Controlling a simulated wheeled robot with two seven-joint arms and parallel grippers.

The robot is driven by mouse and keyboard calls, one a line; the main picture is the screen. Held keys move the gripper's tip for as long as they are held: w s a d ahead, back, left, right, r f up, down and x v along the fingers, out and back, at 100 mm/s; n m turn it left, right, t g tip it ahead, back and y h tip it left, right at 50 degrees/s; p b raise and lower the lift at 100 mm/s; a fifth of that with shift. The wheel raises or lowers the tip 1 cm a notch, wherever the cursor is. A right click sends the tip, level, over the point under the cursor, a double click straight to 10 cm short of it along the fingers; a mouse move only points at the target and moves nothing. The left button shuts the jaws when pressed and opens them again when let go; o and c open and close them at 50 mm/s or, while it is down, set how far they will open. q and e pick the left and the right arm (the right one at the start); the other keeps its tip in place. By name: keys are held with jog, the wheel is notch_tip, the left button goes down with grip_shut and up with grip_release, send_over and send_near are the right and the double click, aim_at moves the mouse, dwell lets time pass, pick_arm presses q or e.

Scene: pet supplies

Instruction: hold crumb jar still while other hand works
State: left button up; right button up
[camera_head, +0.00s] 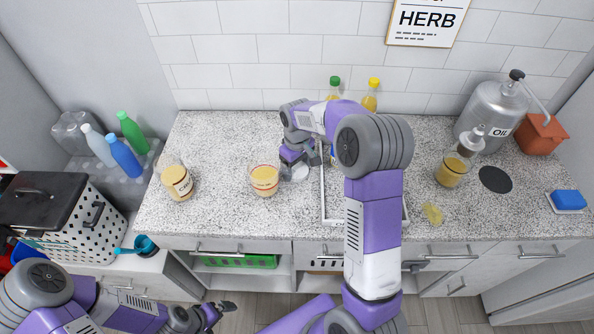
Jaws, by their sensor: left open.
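Three clear jars with tan contents stand on the speckled counter. One jar (178,183) at the left has a pale label too small to read. A second jar (265,180) with a reddish band stands near the middle, and a third jar (451,171) stands at the right. I cannot tell which is the crumb jar. My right gripper (301,160) is low over the counter, just right of the middle jar, beside a small clear round item (298,174). Its fingers are too small to read. My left gripper (214,311) is open and empty, below the counter's front edge.
My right arm hides part of a white-rimmed tray or sink (326,212). An oil canister (492,115), a dark round disc (495,179) and a blue sponge (569,199) are at the right. Several bottles (125,155) stand at the left. The counter's front left is clear.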

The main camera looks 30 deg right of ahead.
aim_at(297, 169)
jog(key=shift+r, duration=0.15)
notch_tip(297, 169, up, 18)
jog(key=p, duration=0.3)
jog(key=shift+p, duration=0.35)
